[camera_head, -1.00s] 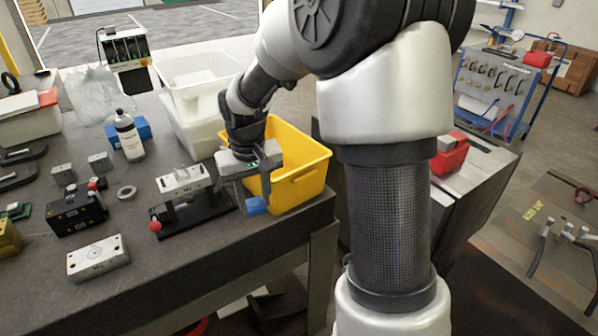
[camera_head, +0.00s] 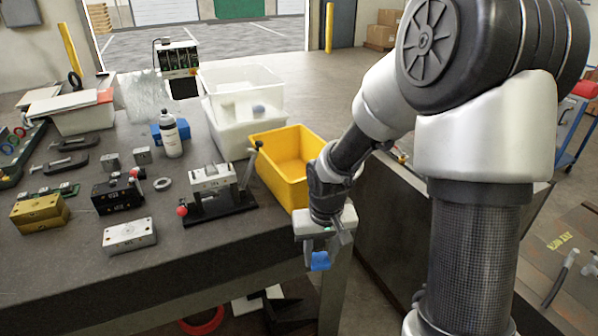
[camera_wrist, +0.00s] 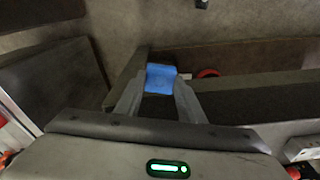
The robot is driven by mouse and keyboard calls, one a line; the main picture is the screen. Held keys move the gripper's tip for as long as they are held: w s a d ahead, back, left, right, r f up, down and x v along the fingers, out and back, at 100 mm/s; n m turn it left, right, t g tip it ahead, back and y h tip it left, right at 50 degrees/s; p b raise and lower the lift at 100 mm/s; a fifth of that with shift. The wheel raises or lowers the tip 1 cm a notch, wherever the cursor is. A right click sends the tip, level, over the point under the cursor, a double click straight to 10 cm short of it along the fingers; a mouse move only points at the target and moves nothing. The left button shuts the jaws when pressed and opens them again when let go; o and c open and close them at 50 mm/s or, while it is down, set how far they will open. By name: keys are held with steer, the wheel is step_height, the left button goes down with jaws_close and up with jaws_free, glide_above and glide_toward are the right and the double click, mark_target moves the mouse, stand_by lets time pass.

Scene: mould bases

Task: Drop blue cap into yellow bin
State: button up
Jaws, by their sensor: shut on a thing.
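The blue cap (camera_head: 320,261) is held between the fingers of my gripper (camera_head: 322,252), which is shut on it. The cap also shows between the fingertips (camera_wrist: 159,85) in the wrist view, with dark floor and a table beam behind it. The yellow bin (camera_head: 276,180) stands on the table's right end, open at the top, and looks empty where I can see inside. My gripper is in front of the bin and to its right, outside its rim and past the table's front edge. My wrist hides the bin's right front corner.
White bins (camera_head: 236,135) stand behind the yellow bin. A black fixture with a red knob (camera_head: 218,196) is left of it. A red ring (camera_head: 202,322) is on the floor.

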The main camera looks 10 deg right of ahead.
stand_by(0.4)
steer(key=d, duration=0.7)
steer(key=shift+w, duration=0.15)
